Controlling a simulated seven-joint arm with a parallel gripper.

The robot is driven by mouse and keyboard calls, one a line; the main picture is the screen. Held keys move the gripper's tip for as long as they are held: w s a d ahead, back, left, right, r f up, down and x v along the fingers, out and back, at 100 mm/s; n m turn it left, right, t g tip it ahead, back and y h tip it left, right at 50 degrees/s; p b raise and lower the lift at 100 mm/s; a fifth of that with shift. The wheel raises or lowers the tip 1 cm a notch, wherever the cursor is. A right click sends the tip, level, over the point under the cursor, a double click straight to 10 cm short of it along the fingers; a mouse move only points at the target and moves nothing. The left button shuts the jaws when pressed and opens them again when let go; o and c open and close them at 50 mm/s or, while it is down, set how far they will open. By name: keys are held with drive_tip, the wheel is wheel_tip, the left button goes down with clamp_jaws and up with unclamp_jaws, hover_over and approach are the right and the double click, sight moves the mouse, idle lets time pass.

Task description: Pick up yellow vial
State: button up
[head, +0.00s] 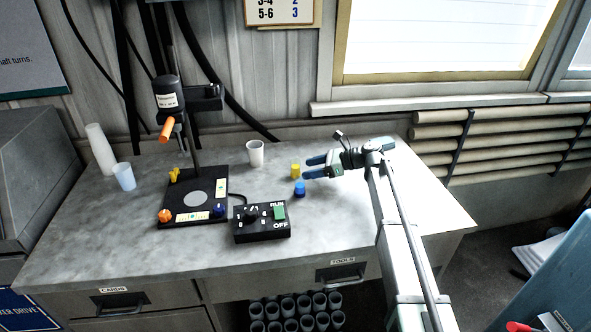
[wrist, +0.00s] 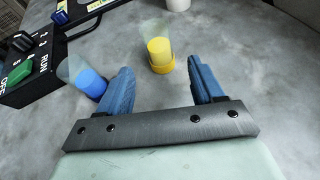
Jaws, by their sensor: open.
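The yellow vial (head: 295,171) stands upright on the grey bench, just beyond my fingertips. In the wrist view the yellow vial (wrist: 160,54) has a clear upper part and sits ahead of the gap between my fingers, apart from both. My gripper (head: 313,167) is open and empty, low over the bench, reaching left from the right side. Its two blue fingers also show in the wrist view (wrist: 158,78). A blue vial (head: 299,189) stands nearer the front edge; in the wrist view the blue vial (wrist: 90,84) is close beside my left finger, and I cannot tell whether they touch.
A black control box (head: 262,222) with a green RUN switch lies left of the blue vial. The disperser stand (head: 187,220) is further left. A white cup (head: 255,154) stands behind. The bench right of the yellow vial is clear in the wrist view.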

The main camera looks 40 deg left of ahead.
sight(295, 170)
drive_tip(key=shift+x, duration=3.2)
drive_tip(key=shift+a+r, duration=0.1)
drive_tip(key=shift+r, duration=0.1)
drive_tip(key=shift+c, duration=0.3)
drive_tip(key=c, duration=1)
drive_tip(key=shift+r, duration=0.15)
